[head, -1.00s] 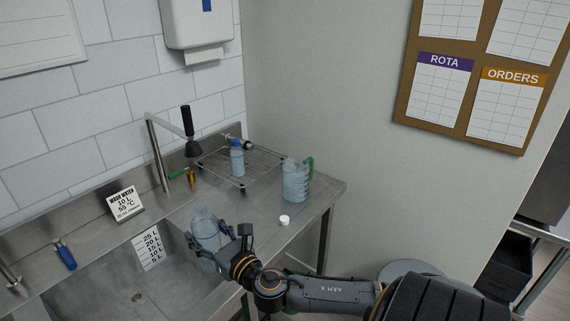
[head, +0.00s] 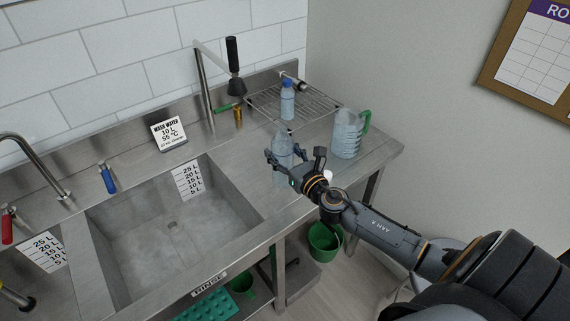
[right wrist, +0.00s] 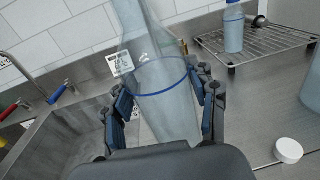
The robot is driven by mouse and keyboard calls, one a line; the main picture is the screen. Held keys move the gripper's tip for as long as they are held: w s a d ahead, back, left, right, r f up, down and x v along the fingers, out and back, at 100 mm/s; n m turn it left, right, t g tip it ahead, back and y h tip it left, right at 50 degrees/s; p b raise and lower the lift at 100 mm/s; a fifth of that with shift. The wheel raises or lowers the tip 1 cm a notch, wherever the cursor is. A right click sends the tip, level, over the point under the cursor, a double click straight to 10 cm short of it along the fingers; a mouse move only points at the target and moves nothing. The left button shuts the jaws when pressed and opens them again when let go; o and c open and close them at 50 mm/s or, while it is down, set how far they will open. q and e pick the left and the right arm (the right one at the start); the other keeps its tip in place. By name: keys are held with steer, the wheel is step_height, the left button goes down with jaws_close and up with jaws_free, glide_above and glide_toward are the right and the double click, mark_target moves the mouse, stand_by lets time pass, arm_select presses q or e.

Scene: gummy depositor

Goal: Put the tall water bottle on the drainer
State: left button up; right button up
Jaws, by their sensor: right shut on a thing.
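The tall water bottle (head: 282,149) is clear, pale blue and without a cap. My right gripper (head: 286,170) is shut on it, and it stands near upright at the right edge of the sink. In the right wrist view the bottle (right wrist: 160,75) sits between the two fingers (right wrist: 165,108), with a blue ring around its body. I cannot tell whether its base touches the counter. The drainer (head: 310,103) is a wire rack at the back right corner of the counter, behind the bottle. My left gripper is not in view.
A small blue-capped bottle (head: 287,99) stands on the drainer, where a dark-ended cylinder also lies. A clear jug with green handle (head: 347,135) stands right of the gripper. A white cap (head: 328,175) lies nearby. A tap (head: 205,85) rises left of the drainer.

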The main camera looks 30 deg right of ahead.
mark_target(284, 162)
steer(key=shift+w+d+f, duration=0.2)
steer(key=shift+f, duration=0.2)
steer(key=shift+w+d+f, duration=0.2)
steer(key=shift+f, duration=0.15)
steer(key=shift+w+d+f+b, duration=0.2)
steer(key=shift+w+f+b, duration=0.1)
steer(key=shift+f+b, duration=0.15)
steer(key=f+b, duration=0.1)
steer(key=f, duration=0.1)
steer(key=f+b, duration=0.1)
steer(key=shift+w+d+f+b, duration=0.2)
steer(key=shift+d+f+b, duration=0.05)
steer(key=shift+f+b, duration=0.1)
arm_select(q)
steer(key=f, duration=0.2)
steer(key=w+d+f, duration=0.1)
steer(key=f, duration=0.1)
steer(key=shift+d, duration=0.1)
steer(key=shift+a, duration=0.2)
arm_select(e)
steer(key=shift+r, duration=0.1)
steer(key=o, duration=1.7)
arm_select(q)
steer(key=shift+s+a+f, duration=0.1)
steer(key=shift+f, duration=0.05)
